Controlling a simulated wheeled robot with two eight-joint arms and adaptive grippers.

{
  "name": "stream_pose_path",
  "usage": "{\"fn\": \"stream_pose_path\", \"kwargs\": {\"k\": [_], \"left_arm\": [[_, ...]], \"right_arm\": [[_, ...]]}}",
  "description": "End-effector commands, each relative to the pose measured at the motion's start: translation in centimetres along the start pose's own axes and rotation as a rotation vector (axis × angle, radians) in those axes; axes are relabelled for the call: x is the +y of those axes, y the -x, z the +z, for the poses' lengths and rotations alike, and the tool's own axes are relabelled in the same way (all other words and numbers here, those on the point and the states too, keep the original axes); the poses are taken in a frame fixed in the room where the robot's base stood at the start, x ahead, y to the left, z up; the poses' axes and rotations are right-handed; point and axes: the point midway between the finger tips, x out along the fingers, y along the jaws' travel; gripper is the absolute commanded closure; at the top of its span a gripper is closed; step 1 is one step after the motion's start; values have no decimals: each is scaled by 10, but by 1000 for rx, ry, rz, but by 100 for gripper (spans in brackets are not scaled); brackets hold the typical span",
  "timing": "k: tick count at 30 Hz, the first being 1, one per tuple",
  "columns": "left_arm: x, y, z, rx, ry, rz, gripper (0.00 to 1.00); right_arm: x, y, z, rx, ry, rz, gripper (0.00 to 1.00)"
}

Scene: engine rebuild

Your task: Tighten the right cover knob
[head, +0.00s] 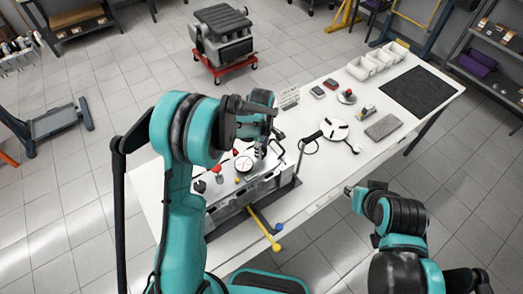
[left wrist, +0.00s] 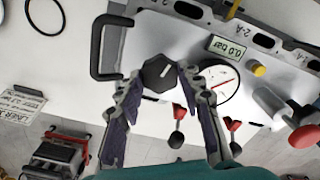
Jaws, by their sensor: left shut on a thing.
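The cover assembly (head: 262,187) is a light metal block with a dial gauge (head: 243,163) on top, lying on the white bench. My left gripper (head: 262,150) reaches down to its far right end. In the left wrist view the black faceted right cover knob (left wrist: 159,73), with a white mark on it, sits between the fingertips of my left gripper (left wrist: 160,80), which is shut on it. In the head view the gripper hides the knob. My right gripper (head: 350,190) hangs off the front bench edge, away from the cover; its jaw opening is too small to tell.
A black handle (left wrist: 105,47) stands close beside the knob. Red-tipped levers (left wrist: 178,118), a yellow cap (left wrist: 259,68) and a display reading 0.0 bar (left wrist: 228,50) are nearby. A white round plate (head: 334,129), grey block (head: 382,127) and white bins (head: 362,68) lie farther right.

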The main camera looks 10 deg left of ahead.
Motion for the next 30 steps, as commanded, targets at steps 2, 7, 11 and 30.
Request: {"fn": "stream_pose_path", "kwargs": {"k": [2, 7, 11, 30], "left_arm": [[0, -3, 0, 0, -69, 0, 92], [0, -3, 0, 0, -231, 0, 92], [0, -2, 0, 0, -355, 0, 92], [0, -2, 0, -1, -963, 0, 92]], "right_arm": [[0, -7, 5, 0, 0, 0, 70], [0, -16, 11, 0, 0, 0, 70], [0, -21, 15, 0, 0, 0, 70], [0, -44, 31, 0, 0, 0, 70]]}}
